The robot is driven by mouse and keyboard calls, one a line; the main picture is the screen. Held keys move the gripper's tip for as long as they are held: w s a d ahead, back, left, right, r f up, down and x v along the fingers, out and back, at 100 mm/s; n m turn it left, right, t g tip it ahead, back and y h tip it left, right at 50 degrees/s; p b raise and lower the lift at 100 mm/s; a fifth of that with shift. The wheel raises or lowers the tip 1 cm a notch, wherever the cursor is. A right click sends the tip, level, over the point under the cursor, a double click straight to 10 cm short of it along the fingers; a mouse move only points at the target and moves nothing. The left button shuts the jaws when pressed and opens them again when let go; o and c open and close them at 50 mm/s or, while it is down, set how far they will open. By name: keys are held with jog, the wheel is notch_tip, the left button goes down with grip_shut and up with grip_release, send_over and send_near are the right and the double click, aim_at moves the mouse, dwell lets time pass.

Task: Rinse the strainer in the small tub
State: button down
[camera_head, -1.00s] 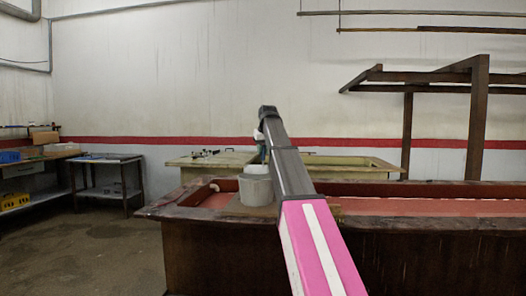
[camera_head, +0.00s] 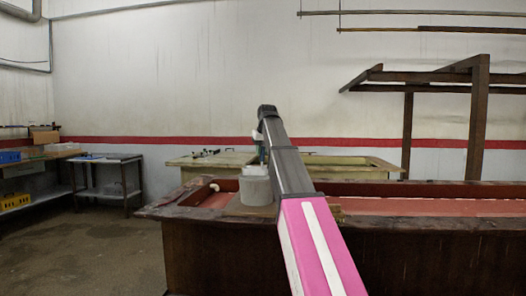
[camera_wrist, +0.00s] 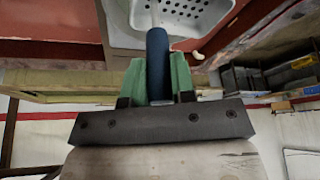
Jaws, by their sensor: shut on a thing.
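My gripper (camera_wrist: 157,66) has green fingers and is shut on the dark blue handle of the strainer (camera_wrist: 157,45). The strainer's pale, perforated bowl is at the top of the wrist view, partly cut off by the edge. In the head view, the small tub (camera_head: 257,191) is a round grey container on the long bench, left of my dark arm link. A pale part of the strainer shows at the tub's mouth, below my gripper (camera_head: 262,152). My arm hides part of this; I cannot tell how deep the strainer sits.
The long brown bench with a red inner surface (camera_head: 430,207) runs right, with a raised wooden rim. Behind it stands a pale-topped table (camera_head: 205,162). A dark side table (camera_head: 105,176) and shelves with yellow bins (camera_head: 15,201) are at the left. Floor is clear there.

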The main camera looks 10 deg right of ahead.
jog(key=s+a, duration=0.3)
jog(key=s, duration=0.8)
jog(key=s+a, duration=0.4)
jog(key=s, duration=0.7)
jog(key=shift+s+a, duration=0.15)
jog(key=shift+s, duration=0.05)
